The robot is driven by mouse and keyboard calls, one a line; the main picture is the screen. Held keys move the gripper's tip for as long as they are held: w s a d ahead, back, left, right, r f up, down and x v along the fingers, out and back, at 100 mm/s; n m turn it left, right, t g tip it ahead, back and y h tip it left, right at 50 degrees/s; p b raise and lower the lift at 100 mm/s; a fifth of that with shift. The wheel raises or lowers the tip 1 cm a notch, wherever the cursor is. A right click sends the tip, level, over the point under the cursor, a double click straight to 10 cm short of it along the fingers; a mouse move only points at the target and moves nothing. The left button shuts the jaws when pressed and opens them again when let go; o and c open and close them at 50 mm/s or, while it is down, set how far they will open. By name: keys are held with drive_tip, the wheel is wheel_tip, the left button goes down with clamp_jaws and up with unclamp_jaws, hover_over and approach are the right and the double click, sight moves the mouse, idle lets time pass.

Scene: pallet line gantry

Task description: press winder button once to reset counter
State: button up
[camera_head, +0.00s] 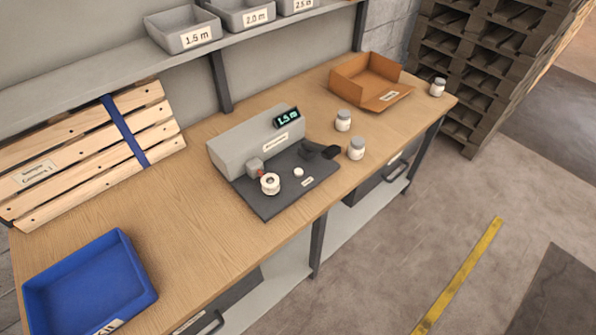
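The winder (250,140) is a grey box-shaped machine on a dark base plate, standing mid-bench. Its small display (287,117) is lit and seems to read "1.5 m". A small white round piece (298,172), which looks like a button, sits on the base plate. A white ring-shaped roll (270,184) is left of it, beside a small grey block with a bit of red. A dark lever-like part (318,150) is on the right of the plate. My gripper is not in view.
The wooden bench (190,215) also holds a blue tray (145,290), a leaning slatted wooden panel (60,165), an open cardboard box (350,92) and white jars (343,125). Labelled grey bins (180,22) stand on the shelf above. Stacked pallets (470,90) are at right; floor in front is clear.

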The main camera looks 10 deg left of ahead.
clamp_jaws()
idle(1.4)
